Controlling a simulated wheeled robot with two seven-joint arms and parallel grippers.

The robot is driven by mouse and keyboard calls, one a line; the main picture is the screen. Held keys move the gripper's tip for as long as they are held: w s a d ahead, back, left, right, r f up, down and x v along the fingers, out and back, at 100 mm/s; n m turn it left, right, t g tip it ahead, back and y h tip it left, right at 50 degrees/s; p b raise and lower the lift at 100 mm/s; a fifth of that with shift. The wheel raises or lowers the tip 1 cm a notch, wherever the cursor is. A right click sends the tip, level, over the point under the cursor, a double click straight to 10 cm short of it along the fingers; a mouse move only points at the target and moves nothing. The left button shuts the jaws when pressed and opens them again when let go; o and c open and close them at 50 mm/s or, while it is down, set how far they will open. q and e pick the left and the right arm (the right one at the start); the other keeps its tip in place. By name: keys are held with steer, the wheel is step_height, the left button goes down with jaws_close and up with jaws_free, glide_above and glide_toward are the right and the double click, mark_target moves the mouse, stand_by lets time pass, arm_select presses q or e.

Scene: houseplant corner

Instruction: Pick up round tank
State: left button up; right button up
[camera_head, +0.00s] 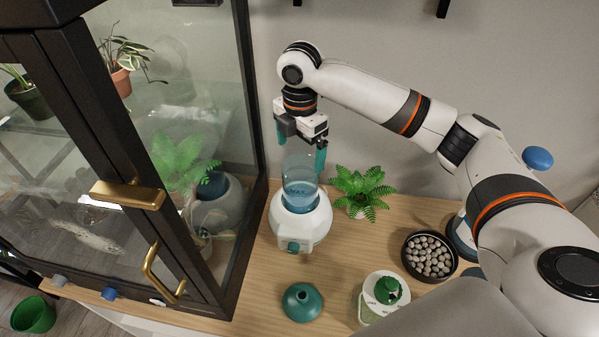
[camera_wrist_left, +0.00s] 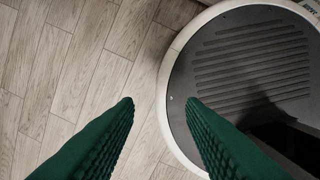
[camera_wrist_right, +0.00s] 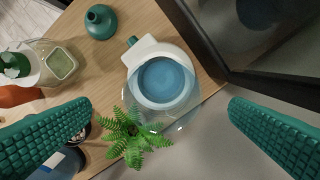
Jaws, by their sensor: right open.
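The round tank (camera_head: 300,188) is clear with a blue tint and stands upright in the white rounded base (camera_head: 302,229) on the wooden top. It also shows in the right wrist view (camera_wrist_right: 166,81), with the base around its lower part. My right gripper (camera_head: 301,148) is open and empty, just above the tank and a little behind it; its fingers are wide apart and the tank lies between and beyond them in the right wrist view. My left gripper (camera_wrist_left: 160,101) is open and empty over the floor beside my round base, seen only in the left wrist view.
A small fern (camera_head: 361,189) stands close to the right of the tank. A glass cabinet (camera_head: 255,110) with a black frame is close on the left. A teal funnel-shaped piece (camera_head: 302,302), a green-lidded jar (camera_head: 386,290) and a bowl of pebbles (camera_head: 429,256) stand in front and right.

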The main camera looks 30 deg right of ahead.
steer(key=p, duration=0.2)
glide_toward(301, 179)
steer(key=s+a+f, duration=0.2)
steer(key=s, duration=0.2)
steer(key=f+p, duration=0.1)
steer(key=f, duration=0.2)
steer(key=shift+w+f, duration=0.2)
arm_select(q)
steer(key=r, duration=0.3)
steer(key=shift+s+a, duration=0.2)
arm_select(e)
steer(key=shift+f, duration=0.45)
steer(key=shift+c, duration=0.2)
arm_select(q)
steer(key=shift+d, duration=0.1)
arm_select(e)
steer(key=shift+r, duration=0.1)
steer(key=c, duration=1.1)
